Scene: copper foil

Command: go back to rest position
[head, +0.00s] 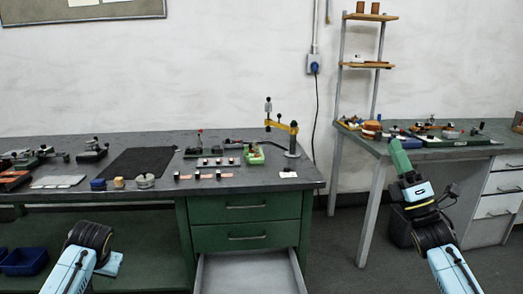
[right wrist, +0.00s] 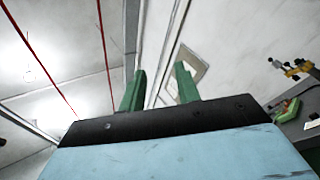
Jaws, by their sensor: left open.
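My right gripper (head: 398,150) is raised at the right of the head view, with its green fingers pointing up, in front of the right-hand table. In the right wrist view, the two green fingers (right wrist: 159,82) stand apart with nothing between them. My left gripper (head: 111,264) is low at the left of the head view, in front of the green workbench. Only a light-blue part of it shows beside the black wrist; its fingers are hidden. Nothing held shows there.
The green workbench (head: 305,182) carries small tools, a dark mat (head: 140,163) and a post with a yellow arm (head: 283,126). Its lower drawer (head: 250,275) is pulled out. A table with shelves (head: 440,154) stands right. Floor between them is clear.

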